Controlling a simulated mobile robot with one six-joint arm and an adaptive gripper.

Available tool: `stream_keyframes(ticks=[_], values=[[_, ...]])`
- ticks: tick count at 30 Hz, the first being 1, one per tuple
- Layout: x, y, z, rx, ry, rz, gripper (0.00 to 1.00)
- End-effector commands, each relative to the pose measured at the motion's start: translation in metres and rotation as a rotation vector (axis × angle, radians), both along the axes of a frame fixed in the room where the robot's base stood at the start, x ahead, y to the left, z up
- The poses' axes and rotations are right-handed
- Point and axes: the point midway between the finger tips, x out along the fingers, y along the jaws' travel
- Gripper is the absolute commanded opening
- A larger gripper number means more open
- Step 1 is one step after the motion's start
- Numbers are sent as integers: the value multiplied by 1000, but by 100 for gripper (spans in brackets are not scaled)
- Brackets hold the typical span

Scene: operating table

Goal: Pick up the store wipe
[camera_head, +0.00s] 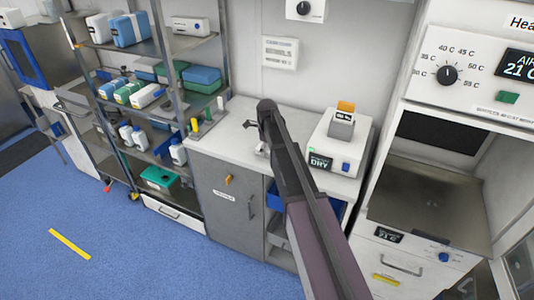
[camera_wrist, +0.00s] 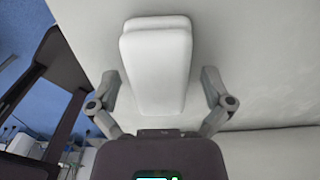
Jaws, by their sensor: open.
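A white, rounded, block-shaped thing (camera_wrist: 157,65), which looks like the store wipe, lies on the pale counter in the wrist view. It sits between the spread fingers of my gripper (camera_wrist: 160,82), with a gap on both sides. My gripper is open and holds nothing. In the head view my gripper (camera_head: 256,126) is over the white counter (camera_head: 232,122), left of the dryer. My arm and gripper hide most of the spot under them there, so the wipe cannot be made out clearly.
A white device marked DRY (camera_head: 349,161) stands on the counter to the right. Coloured upright items (camera_head: 200,125) stand at the counter's left end. A shelf rack (camera_head: 160,50) with boxes is at the left. A heated cabinet (camera_head: 430,205) is at the right.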

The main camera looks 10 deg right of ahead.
Motion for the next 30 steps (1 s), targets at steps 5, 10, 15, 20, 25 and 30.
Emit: stream_keyframes(ticks=[5, 10, 15, 20, 25, 30], values=[[0, 0, 0, 0, 0, 0, 100], [0, 0, 0, 0, 0, 0, 100], [0, 0, 0, 0, 0, 0, 79], [0, 0, 0, 0, 0, 0, 38], [0, 0, 0, 0, 0, 0, 32], [0, 0, 0, 0, 0, 0, 32]])
